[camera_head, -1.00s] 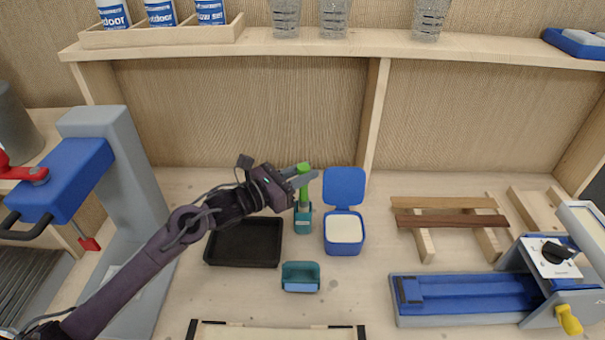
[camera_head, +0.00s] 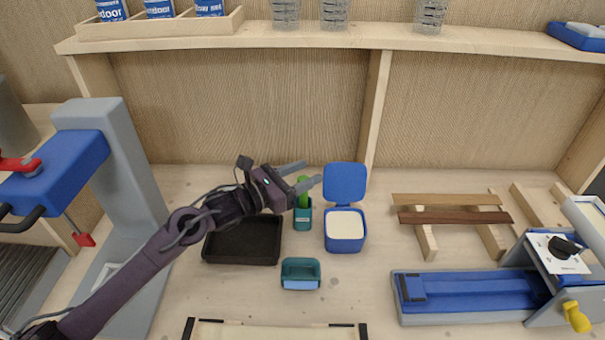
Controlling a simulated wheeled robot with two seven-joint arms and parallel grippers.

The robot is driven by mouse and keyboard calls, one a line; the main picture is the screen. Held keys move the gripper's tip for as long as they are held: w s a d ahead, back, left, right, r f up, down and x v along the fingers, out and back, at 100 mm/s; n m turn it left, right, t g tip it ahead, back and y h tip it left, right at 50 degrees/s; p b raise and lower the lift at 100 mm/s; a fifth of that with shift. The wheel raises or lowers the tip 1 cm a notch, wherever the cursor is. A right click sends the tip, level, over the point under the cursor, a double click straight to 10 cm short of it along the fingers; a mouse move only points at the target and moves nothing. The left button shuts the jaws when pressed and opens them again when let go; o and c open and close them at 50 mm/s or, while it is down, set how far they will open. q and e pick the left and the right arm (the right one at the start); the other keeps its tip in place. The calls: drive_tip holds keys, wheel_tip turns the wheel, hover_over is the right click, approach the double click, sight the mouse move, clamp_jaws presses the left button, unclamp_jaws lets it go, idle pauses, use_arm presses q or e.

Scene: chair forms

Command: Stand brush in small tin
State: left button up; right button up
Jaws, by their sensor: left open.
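The brush has a green handle (camera_head: 303,189) and stands upright in the small teal tin (camera_head: 303,220). Its lower part is hidden inside the tin. My left gripper (camera_head: 312,173) is open. Its two grey fingers are spread just above and around the top of the handle, and the nearer finger partly covers it. I cannot tell whether a finger touches it. My right gripper is not in view.
A black tray (camera_head: 243,262) lies left of the tin. A blue box with an open lid (camera_head: 345,247) stands close on the right. A second teal container (camera_head: 301,283) sits in front. Wooden slats (camera_head: 455,217) and a blue-grey machine (camera_head: 470,300) are further right.

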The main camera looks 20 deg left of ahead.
use_arm(q)
drive_tip(key=shift+s+a+f, duration=0.1)
drive_tip(key=shift+s+a, duration=0.05)
drive_tip(key=b+v, duration=0.2)
drive_tip(key=v, duration=0.5)
drive_tip(key=shift+s+b, duration=0.2)
drive_tip(key=shift+b, duration=0.15)
drive_tip(key=shift+a, duration=0.1)
idle(0.4)
